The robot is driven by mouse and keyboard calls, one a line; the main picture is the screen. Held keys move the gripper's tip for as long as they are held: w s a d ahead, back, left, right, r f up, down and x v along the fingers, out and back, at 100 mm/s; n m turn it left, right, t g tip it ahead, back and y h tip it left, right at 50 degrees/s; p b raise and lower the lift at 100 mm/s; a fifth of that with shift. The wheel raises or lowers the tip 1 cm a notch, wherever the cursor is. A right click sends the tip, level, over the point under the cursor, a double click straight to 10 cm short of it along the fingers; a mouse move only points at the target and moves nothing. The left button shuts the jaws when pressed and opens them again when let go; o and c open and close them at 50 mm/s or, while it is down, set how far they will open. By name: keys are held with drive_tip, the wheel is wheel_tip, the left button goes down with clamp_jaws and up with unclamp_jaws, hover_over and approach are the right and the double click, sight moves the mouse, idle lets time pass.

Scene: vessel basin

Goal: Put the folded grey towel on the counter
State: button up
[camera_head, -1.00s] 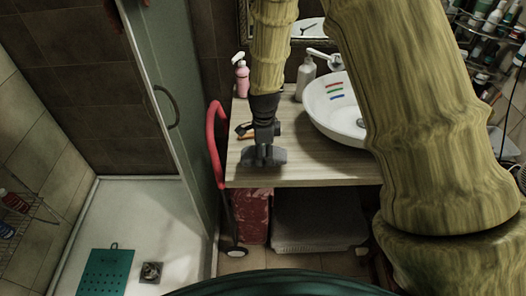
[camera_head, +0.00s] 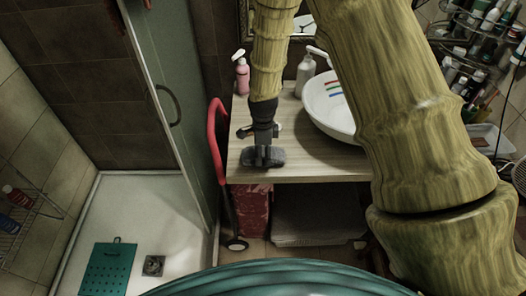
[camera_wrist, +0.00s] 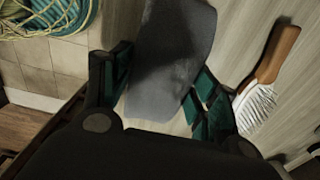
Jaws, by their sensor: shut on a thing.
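The folded grey towel (camera_head: 272,158) is at the front left part of the wooden counter (camera_head: 320,166), close to its front edge. In the wrist view the towel (camera_wrist: 172,50) lies between the two fingers and extends away past them over the wood. My gripper (camera_head: 262,150) points down and is shut on the towel; its fingers also show in the wrist view (camera_wrist: 158,88). The towel looks at or very near the counter surface; I cannot tell whether it rests fully on it. My fingers hide part of the towel.
A hairbrush (camera_wrist: 266,75) lies on the counter beside the towel. A white basin (camera_head: 329,108), a pink bottle (camera_head: 242,76) and a pale soap dispenser (camera_head: 305,76) stand farther back. A red-handled trolley (camera_head: 214,140) stands at the counter's left end.

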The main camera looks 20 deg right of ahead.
sight(263, 152)
drive_tip(key=shift+f, duration=0.15)
drive_tip(key=o, duration=1)
drive_tip(key=shift+r, duration=0.25)
drive_tip(key=shift+r+b, duration=2.1)
drive_tip(key=shift+r, duration=3.8)
